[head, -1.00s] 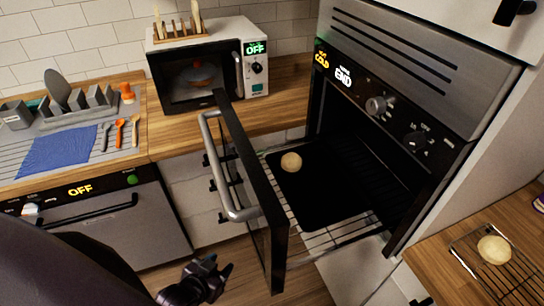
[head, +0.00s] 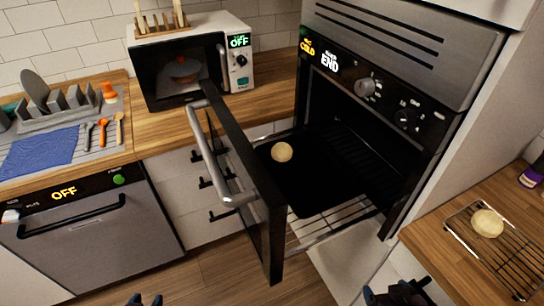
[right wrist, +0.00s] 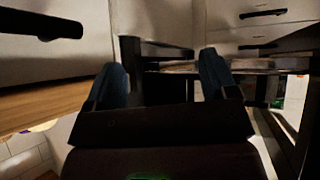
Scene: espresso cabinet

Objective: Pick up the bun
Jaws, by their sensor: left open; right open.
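One pale round bun (head: 282,152) sits on the black tray (head: 310,195) inside the open oven in the head view. A second bun (head: 487,223) sits on a wire cooling rack (head: 470,236) on the wooden counter at the right. My left gripper (head: 146,300) shows only as dark tips at the bottom edge, well below and left of the oven. My right gripper (head: 398,292) is at the bottom edge, below the oven and left of the rack. In the right wrist view its fingers (right wrist: 170,82) are apart with no bun between them.
The oven door (head: 245,180) stands open, its handle (head: 215,150) facing left. A microwave (head: 190,65) stands on the back counter. A dishwasher (head: 95,235) is at lower left. The counter around the rack is mostly clear.

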